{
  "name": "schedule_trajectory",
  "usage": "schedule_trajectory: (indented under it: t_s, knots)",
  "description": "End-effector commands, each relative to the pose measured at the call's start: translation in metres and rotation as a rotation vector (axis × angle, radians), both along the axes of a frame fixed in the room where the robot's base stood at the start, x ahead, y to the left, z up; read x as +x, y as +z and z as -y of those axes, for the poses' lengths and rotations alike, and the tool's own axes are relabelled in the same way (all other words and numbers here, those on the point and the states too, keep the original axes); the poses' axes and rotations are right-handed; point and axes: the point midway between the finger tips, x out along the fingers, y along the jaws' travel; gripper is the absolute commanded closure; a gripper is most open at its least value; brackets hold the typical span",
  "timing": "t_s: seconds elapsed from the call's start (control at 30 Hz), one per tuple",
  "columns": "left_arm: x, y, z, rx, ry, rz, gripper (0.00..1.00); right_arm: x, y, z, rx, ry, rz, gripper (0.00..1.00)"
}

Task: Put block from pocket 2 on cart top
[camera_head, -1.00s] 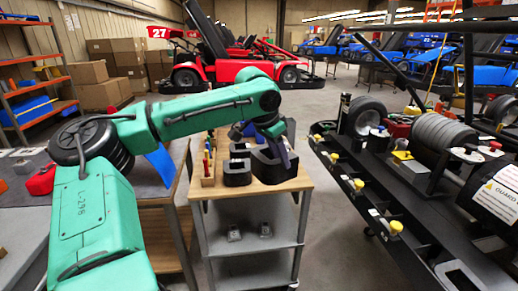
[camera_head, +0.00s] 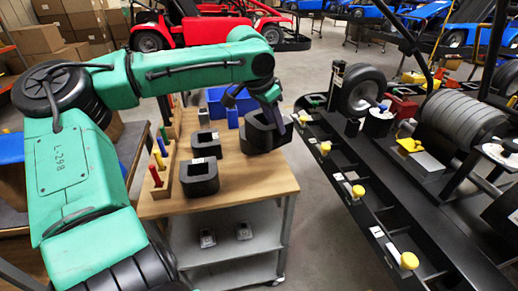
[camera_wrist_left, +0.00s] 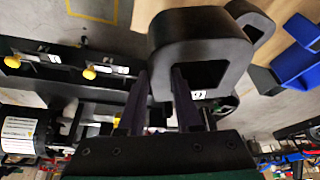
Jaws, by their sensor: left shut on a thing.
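My left gripper (camera_head: 260,106) is shut on a black block (camera_head: 258,139) with a square hole. In the left wrist view the block (camera_wrist_left: 206,38) has one finger along its outer wall and the other by its hole. In the head view it is at the right edge of the wooden cart top (camera_head: 235,190); I cannot tell whether it touches the wood. Two similar black blocks, one nearer (camera_head: 199,183) and one farther (camera_head: 205,150), stand on the cart top. The pocketed black rack (camera_head: 372,217) is to the right. My right gripper is out of view.
A wooden holder (camera_head: 157,195) with coloured handles lines the cart's left edge. A blue bin (camera_head: 228,97) stands at the back. Yellow knobs (camera_head: 409,260) stick out from the rack. The cart top's front right is clear.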

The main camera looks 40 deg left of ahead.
Motion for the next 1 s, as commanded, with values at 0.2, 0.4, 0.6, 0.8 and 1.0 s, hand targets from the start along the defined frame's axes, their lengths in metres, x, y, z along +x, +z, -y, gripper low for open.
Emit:
schedule_trajectory:
  t_s: [0.2,0.4,0.6,0.8,1.0]
  knots:
    - [-0.001,-0.074,0.0,-0.003,0.0,-0.002,1.0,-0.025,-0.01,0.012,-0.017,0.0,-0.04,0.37]
    - [0.0,-0.11,0.0,0.0,0.0,0.001,1.0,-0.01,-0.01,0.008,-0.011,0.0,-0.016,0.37]
    - [0.0,-0.146,0.0,0.0,0.001,0.0,1.0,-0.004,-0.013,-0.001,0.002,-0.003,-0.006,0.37]
    - [0.001,-0.149,-0.001,0.0,0.0,0.002,1.0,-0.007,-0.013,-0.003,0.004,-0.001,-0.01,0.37]
    - [0.0,-0.15,-0.001,0.0,0.001,0.0,0.37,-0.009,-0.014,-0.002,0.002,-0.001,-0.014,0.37]
